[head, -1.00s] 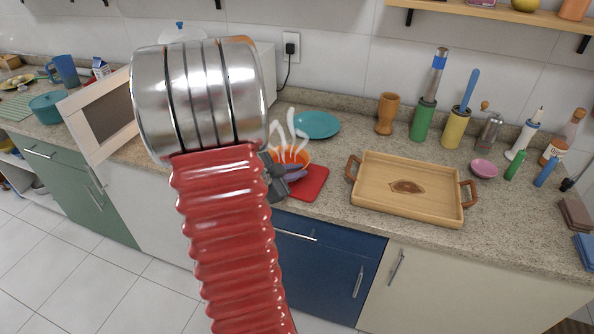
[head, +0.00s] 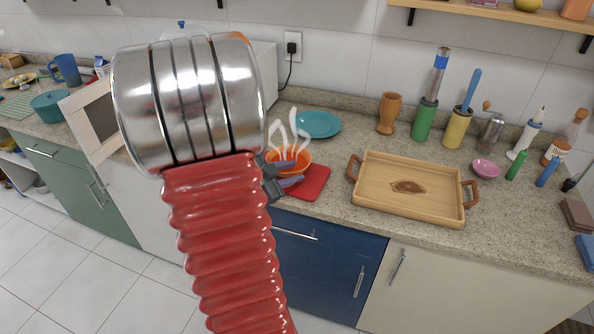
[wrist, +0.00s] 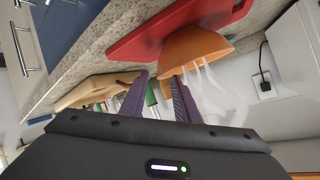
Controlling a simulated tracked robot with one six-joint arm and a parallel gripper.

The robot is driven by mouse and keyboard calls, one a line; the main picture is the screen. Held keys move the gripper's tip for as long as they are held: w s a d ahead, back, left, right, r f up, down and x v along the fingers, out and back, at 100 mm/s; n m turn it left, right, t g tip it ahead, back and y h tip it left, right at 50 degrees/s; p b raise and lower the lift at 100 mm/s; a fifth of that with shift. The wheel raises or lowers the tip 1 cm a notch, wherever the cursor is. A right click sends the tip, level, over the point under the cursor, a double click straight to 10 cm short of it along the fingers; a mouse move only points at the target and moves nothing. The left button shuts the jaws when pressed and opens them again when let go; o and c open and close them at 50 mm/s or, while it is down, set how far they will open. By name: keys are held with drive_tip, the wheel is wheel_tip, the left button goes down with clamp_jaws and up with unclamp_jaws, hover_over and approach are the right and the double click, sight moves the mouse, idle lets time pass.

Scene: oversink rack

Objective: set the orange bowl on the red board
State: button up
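The orange bowl (head: 303,160) stands upright at the back left of the red board (head: 314,182), with white wisps rising from it. In the wrist view the picture is turned over; the bowl (wrist: 195,50) appears against the red board (wrist: 150,37), apparently resting on it. My gripper (head: 287,173) is at the bowl's near left side. In the wrist view its two purple fingers (wrist: 159,78) are apart, with the near edge of the bowl's rim showing between their tips. I cannot tell whether either finger touches it. My arm hides the board's left part.
A wooden tray (head: 385,200) with handles stands right of the board. A teal plate (head: 318,124) lies behind the bowl. A white microwave (head: 85,115) with its door open is to the left. A pink bowl (head: 484,169) and several bottles stand farther right.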

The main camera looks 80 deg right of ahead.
drive_tip(key=v, duration=0.8)
drive_tip(key=shift+a+r, duration=0.25)
drive_tip(key=shift+a, duration=0.05)
drive_tip(key=shift+w, duration=0.15)
idle(0.3)
